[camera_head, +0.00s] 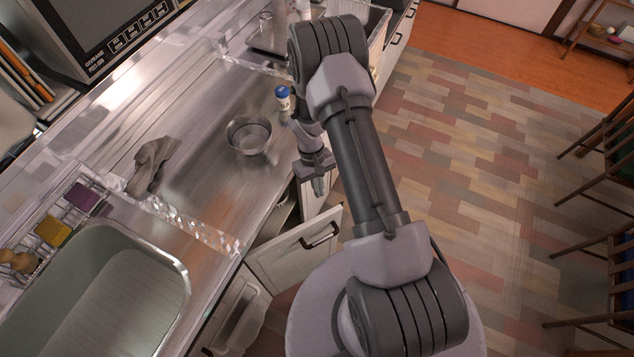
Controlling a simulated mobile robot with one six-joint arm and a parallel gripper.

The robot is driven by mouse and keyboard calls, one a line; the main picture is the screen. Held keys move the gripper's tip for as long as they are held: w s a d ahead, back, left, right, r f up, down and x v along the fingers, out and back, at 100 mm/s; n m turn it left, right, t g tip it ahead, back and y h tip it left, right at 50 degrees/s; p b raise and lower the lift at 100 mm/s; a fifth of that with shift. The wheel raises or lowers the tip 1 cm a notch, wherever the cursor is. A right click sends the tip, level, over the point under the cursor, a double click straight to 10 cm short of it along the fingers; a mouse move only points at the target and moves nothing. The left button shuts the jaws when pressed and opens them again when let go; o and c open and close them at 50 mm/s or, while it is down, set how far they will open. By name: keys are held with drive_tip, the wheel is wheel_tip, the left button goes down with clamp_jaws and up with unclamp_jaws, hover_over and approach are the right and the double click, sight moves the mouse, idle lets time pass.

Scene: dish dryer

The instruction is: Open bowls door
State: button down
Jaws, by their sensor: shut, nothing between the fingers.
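A pale cabinet front with a dark handle (290,257) stands ajar below the counter edge, swung out from the cabinet. A dark gap with pale edges shows behind it. I cannot tell for sure whether it is the bowls door. My gripper (319,187) points down just beyond the counter edge, above and behind this front's top edge as seen here. Its fingers are shut and empty, and it appears apart from the handle. My arm and base hide part of the cabinet row.
A metal bowl (233,141), a blue-capped container (283,104) and a grey cloth (152,163) are on the steel counter (205,190). A sink (176,275) is at lower left. Another pale front (241,312) is nearer. Open floor (460,160) lies right; chairs (610,150) stand at the far right.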

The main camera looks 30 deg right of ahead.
drive_tip(key=s+f+b, duration=0.2)
drive_tip(key=s+f, duration=0.3)
drive_tip(key=shift+f, duration=0.2)
drive_tip(key=shift+d, duration=0.1)
